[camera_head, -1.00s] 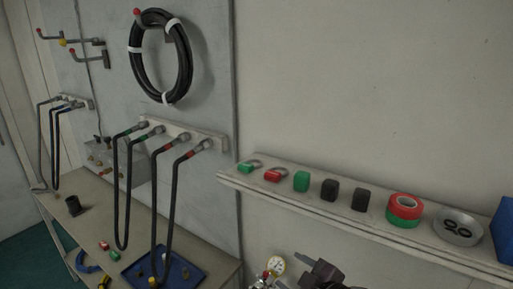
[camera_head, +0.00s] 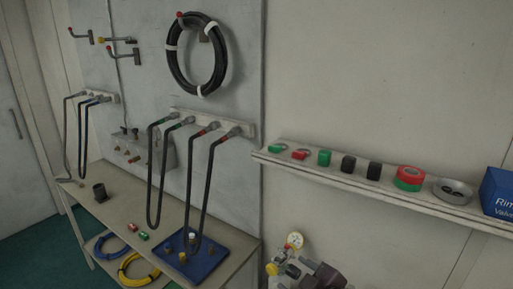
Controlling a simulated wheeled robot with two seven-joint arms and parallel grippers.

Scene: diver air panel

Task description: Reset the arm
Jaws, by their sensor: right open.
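My right gripper (camera_head: 298,269) shows at the bottom of the head view, dark, with its arm coming in from the lower edge. It is open, and no held object shows between its fingers. It appears close to a round pressure gauge (camera_head: 295,240) with metal and yellow fittings; I cannot tell whether they touch. The lower part of these fittings is cut off by the picture edge. My left gripper is out of view.
A wall shelf (camera_head: 350,184) at right holds padlocks, blocks, tape (camera_head: 409,178), a dish (camera_head: 453,190) and a blue box (camera_head: 499,193). Hoses (camera_head: 154,180) hang over a bench (camera_head: 122,208) with a blue tray (camera_head: 214,259). A black hose coil (camera_head: 172,68) hangs above.

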